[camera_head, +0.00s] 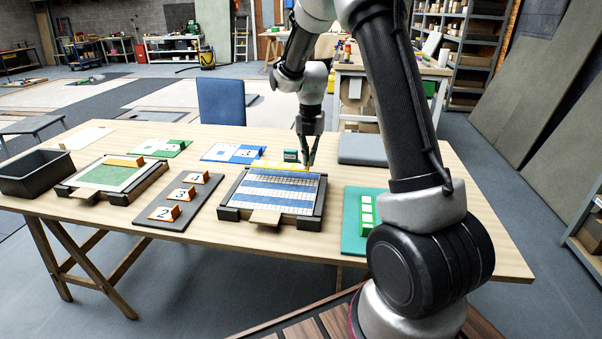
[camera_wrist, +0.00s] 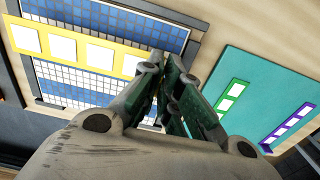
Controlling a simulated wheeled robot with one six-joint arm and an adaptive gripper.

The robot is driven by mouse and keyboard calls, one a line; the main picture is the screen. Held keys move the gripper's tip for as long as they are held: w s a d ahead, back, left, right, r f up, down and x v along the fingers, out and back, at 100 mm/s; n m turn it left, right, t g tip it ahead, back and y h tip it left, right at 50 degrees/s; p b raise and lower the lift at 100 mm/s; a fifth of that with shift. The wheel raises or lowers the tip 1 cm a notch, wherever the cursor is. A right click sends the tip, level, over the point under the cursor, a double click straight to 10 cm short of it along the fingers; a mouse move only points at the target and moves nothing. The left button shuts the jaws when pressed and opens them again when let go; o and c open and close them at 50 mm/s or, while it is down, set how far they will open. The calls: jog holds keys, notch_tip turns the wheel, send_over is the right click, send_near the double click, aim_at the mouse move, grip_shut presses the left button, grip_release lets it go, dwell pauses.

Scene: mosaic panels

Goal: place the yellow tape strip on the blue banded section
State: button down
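The yellow tape strip (camera_head: 272,164) with white squares shows at the far edge of the blue banded section (camera_head: 272,190). In the wrist view the yellow tape strip (camera_wrist: 84,50) crosses in front of the blue and white bands (camera_wrist: 125,24). My gripper (camera_head: 308,164) is at the strip's right end. In the wrist view my gripper (camera_wrist: 166,68) has its fingers close together at that end and looks shut on it. The strip seems held above the panel; the exact gap cannot be told. The fingers hide part of the strip's end.
A teal board (camera_head: 353,238) with a green strip (camera_head: 367,213) lies right of the panel; the wrist view also shows a purple strip (camera_wrist: 288,125). Left are a grey board with numbered blocks (camera_head: 174,212), a green panel (camera_head: 105,177) and a dark bin (camera_head: 37,180).

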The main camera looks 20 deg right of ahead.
jog(key=shift+f, duration=2.4)
jog(key=shift+f, duration=0.2)
jog(key=c, duration=1.6)
grip_release()
jog(key=shift+c, duration=0.2)
jog(key=shift+r, duration=0.1)
